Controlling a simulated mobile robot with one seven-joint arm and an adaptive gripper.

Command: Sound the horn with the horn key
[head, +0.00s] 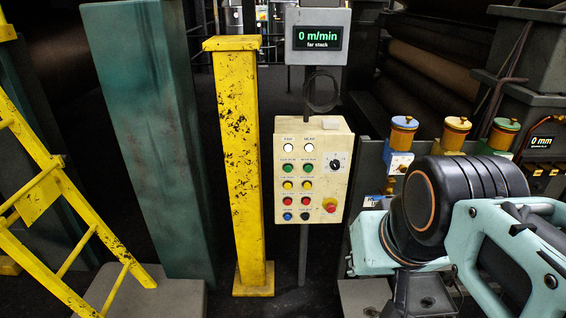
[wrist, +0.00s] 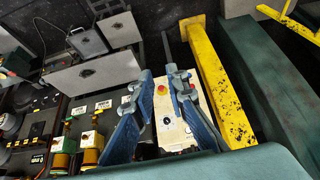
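The cream control box (head: 342,185) stands on a post in the middle of the head view. It carries two columns of round keys: white at top, then green, yellow and red, with a blue key (head: 288,216) and a black key (head: 305,216) at the bottom. The labels are too small to read, so I cannot tell which is the horn key. In the wrist view my gripper (wrist: 160,75) is open and empty, its blue fingers apart. The box face (wrist: 170,132) shows between and beyond them, partly hidden by the fingers.
A red mushroom button (head: 330,205) and a black selector (head: 337,162) sit on the box's right side. A yellow post (head: 240,170) stands close to its left. A display (head: 317,38) hangs above. Capped units (head: 403,135) stand to the right, behind my arm.

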